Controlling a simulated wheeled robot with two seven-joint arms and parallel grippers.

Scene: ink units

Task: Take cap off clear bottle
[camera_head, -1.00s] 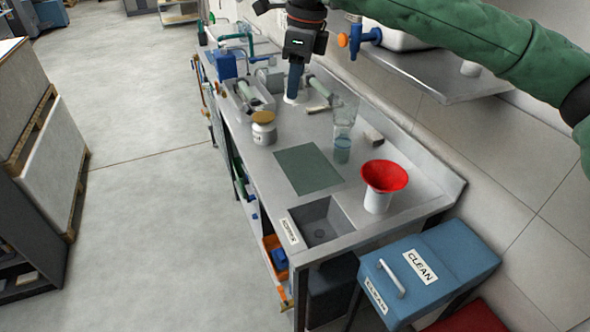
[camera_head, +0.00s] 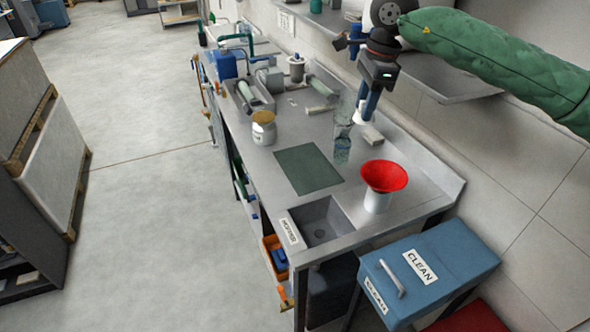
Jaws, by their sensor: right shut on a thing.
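A clear vessel (camera_head: 342,148), which looks like the clear bottle, stands on the steel bench to the right of the dark green mat. Its see-through outline is hard to make out, and I cannot tell a cap on it. My right gripper (camera_head: 367,106) is above the bench, just behind and to the right of the clear vessel. It is shut on a small whitish thing (camera_head: 361,112) that shows at the fingertips; I cannot tell whether this is a cap. My left gripper is not in view.
A red funnel (camera_head: 385,175) sits on a white container in front. A white jar with a tan lid (camera_head: 264,128) stands left of the green mat (camera_head: 308,168). A sink (camera_head: 322,222) is at the near end. A pale block (camera_head: 371,136) lies near the back edge.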

